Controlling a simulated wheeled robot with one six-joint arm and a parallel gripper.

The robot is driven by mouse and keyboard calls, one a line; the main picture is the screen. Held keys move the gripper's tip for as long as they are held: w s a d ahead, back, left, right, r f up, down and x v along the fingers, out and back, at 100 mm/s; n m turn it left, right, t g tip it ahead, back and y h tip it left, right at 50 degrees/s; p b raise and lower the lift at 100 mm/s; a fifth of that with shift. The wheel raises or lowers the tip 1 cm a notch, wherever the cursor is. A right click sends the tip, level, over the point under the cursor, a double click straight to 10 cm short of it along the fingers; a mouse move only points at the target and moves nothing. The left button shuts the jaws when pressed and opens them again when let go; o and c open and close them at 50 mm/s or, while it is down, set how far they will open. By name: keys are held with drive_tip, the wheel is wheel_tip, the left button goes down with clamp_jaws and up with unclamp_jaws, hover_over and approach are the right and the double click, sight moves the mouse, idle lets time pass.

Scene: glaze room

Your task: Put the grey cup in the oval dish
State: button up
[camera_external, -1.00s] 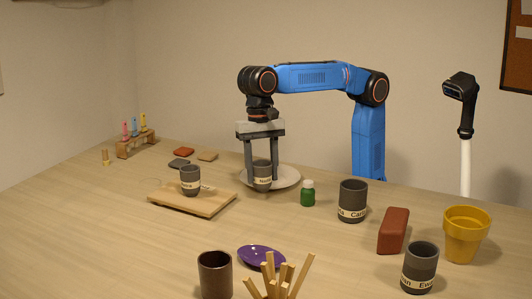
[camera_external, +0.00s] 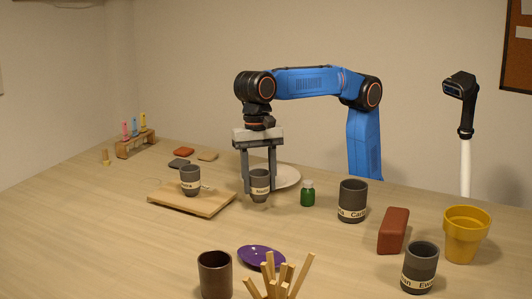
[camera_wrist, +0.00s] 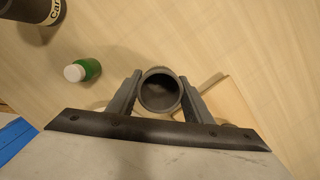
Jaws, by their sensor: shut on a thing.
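Another grey cup (camera_external: 190,180) stands on a wooden board (camera_external: 205,206) at left. A green bottle (camera_external: 307,194) and a larger grey cup (camera_external: 352,201) stand right. A brown cup (camera_external: 215,274) and sticks (camera_external: 283,275) flank the dish's near side. The white plate (camera_external: 288,175) is behind.

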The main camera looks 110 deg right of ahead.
drive_tip(key=w+a, duration=0.8)
drive_tip(key=shift+w+a, duration=0.25)
drive_tip(key=shift+a, duration=0.05)
drive_tip(key=shift+f, duration=1.55)
drive_tip(key=shift+f, duration=0.2)
drive_tip(key=o, duration=1.1)
drive_tip(key=shift+o, duration=0.5)
wheel_tip(320, 180, up, 8)
drive_tip(key=d, duration=0.1)
drive_tip(key=shift+f, duration=0.25)
